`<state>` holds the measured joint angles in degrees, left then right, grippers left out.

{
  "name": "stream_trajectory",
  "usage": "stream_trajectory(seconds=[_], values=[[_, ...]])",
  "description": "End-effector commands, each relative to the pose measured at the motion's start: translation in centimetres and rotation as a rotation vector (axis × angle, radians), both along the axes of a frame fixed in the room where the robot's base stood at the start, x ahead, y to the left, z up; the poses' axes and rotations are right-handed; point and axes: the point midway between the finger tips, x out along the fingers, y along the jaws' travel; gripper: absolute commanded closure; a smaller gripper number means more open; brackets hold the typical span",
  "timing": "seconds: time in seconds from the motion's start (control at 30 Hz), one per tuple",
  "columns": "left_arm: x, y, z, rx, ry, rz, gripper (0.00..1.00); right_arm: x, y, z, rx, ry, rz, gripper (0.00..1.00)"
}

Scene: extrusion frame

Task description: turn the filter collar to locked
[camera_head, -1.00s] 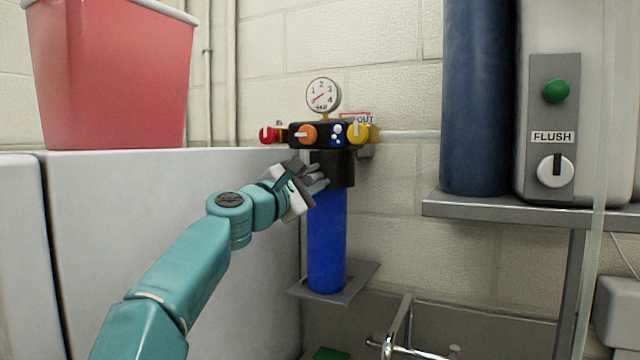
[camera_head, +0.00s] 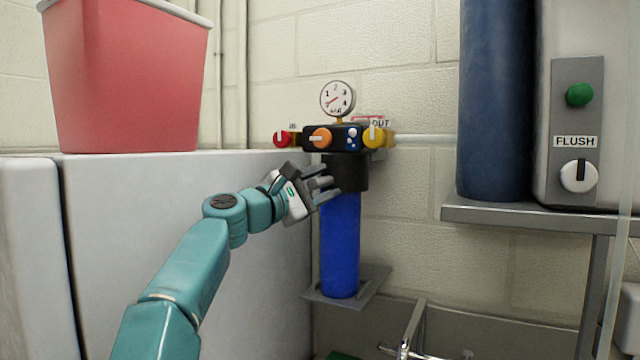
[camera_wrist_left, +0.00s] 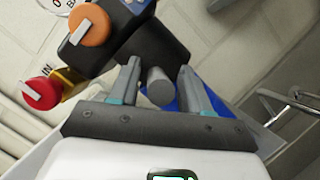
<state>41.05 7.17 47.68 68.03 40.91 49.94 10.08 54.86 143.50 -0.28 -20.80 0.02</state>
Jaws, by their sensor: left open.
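The filter collar (camera_head: 353,173) is the black ring under the filter head, above the blue filter bowl (camera_head: 340,245). In the left wrist view the dark collar (camera_wrist_left: 150,50) lies just beyond the fingers, with a grey stub (camera_wrist_left: 160,87) pointing towards me between them. My left gripper (camera_head: 330,185) is open, in front of the collar's left side. In the left wrist view its two fingers (camera_wrist_left: 159,78) stand on either side of the stub, with gaps visible. Whether they touch the collar I cannot tell. My right gripper is not in view.
A white cabinet (camera_head: 190,250) stands left, with a red bin (camera_head: 128,80) on top. A shelf (camera_head: 540,214) holds a blue cylinder (camera_head: 495,100) at right.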

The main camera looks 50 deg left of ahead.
Motion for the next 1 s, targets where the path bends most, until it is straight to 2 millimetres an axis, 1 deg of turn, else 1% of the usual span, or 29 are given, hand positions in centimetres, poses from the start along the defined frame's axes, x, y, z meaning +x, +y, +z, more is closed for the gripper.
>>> stream_trajectory(seconds=[0.27,0.37,0.43,0.57,0.6,0.8,0.9,1.0], values=[[-0.2,0.1,0.2,0.001,-0.004,0.003,0.52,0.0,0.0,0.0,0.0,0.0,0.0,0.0],[-0.8,0.1,-0.1,0.002,-0.005,0.006,0.52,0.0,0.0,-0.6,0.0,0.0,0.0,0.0],[-1.8,0.0,-0.5,0.002,-0.005,0.006,0.52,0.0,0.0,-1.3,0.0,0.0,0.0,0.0],[-4.7,-0.3,-1.4,0.003,-0.006,0.01,0.52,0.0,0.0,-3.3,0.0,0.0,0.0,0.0],[-5.8,-0.5,-1.7,0.004,-0.006,0.01,0.52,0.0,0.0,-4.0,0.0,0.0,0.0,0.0],[-11.1,-1.1,-2.8,0.004,-0.004,0.012,0.52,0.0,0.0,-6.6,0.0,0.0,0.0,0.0],[-13.2,-1.3,-3.1,0.002,-0.004,0.011,0.52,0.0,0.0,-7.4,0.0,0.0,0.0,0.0],[-14.7,-1.5,-3.2,0.001,-0.003,0.009,0.52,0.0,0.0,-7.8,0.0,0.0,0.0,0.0]])
